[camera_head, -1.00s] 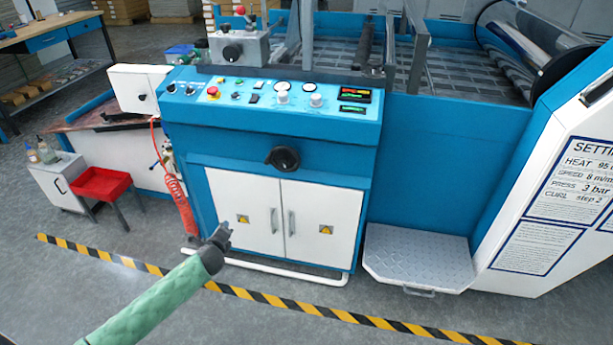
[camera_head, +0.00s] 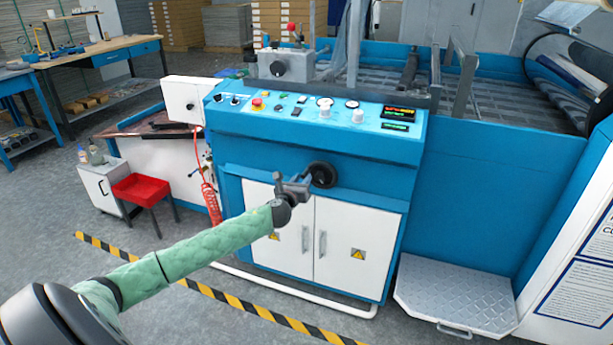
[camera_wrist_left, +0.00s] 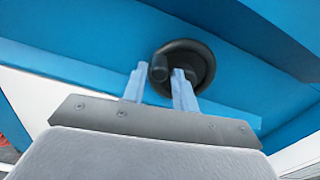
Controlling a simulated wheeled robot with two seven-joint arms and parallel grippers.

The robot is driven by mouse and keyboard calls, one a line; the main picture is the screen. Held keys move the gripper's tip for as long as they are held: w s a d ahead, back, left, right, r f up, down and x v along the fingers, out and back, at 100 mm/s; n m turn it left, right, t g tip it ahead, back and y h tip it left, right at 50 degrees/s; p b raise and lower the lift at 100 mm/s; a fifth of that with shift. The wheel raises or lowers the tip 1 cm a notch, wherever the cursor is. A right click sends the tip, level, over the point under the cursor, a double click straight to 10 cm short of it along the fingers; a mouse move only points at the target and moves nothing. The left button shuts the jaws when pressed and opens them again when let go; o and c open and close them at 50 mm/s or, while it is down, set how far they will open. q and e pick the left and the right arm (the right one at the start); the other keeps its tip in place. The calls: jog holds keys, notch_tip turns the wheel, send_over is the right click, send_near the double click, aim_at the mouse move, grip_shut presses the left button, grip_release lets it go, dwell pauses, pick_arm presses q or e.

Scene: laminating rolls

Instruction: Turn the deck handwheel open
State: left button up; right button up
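The deck handwheel (camera_head: 322,174) is a small black wheel on the blue front of the machine, above the white cabinet doors. My left gripper (camera_head: 303,184) is just to its left in the head view and covers part of its left edge. In the left wrist view the handwheel (camera_wrist_left: 201,62) is ahead of the fingers, with a dark grip knob (camera_wrist_left: 159,68) on its left side. The left gripper (camera_wrist_left: 158,80) is open, and the knob appears between its fingertips. I cannot tell whether they touch the wheel. My right gripper is not in view.
The control panel (camera_head: 310,112) with buttons and gauges is above the handwheel. White doors (camera_head: 340,245) are below it. A metal step (camera_head: 455,292) is at the right. A red tray (camera_head: 140,188) and a coiled red hose (camera_head: 211,200) are at the left.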

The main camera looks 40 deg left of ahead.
pick_arm(q)
jog(key=shift+x, duration=1.7)
grip_shut()
